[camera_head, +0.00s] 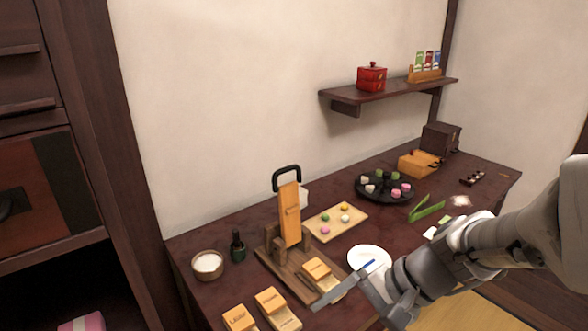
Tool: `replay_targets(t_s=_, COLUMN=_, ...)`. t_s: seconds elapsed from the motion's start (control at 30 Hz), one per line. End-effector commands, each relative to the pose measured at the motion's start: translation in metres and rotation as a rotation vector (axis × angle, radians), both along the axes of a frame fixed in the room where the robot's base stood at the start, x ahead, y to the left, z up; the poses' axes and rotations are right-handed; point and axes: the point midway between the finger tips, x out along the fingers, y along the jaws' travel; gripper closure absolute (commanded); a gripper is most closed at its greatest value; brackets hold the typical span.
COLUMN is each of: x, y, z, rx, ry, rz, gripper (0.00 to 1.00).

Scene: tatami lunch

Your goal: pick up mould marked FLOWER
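Several pale wooden moulds with dark lettering sit near the front edge of the dark red table. One mould (271,299) lies at the front, and another mould (239,317) lies to its left, partly cut off by the picture's bottom edge. A third mould (316,268) lies on the base of a wooden press. The lettering is too small for me to tell which one says FLOWER. My gripper (350,291) is to the right of the moulds, in front of the white plate, and appears apart from them. Its finger opening is not clear from this angle.
The upright press (290,215) with a black handle stands behind the moulds. A white plate (369,259), a board (336,222) with coloured sweets, a dark round tray (385,198) and green tongs (427,209) lie behind my gripper. A bowl (207,265) and dark bottle (238,246) stand left.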

Motion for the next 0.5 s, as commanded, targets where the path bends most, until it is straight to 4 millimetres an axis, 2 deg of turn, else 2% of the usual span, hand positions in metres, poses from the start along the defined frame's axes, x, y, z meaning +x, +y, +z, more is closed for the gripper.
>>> replay_targets(t_s=0.17, x=0.032, y=-0.009, z=-0.02, rx=0.253, ry=0.162, rz=-0.297, gripper=0.0)
replay_targets(t_s=0.27, x=0.053, y=-0.021, z=-0.034, rx=0.387, ry=0.232, rz=-0.473, gripper=0.0)
replay_targets(t_s=0.5, x=0.095, y=-0.072, z=-0.079, rx=0.675, ry=0.361, rz=-0.909, gripper=0.0)
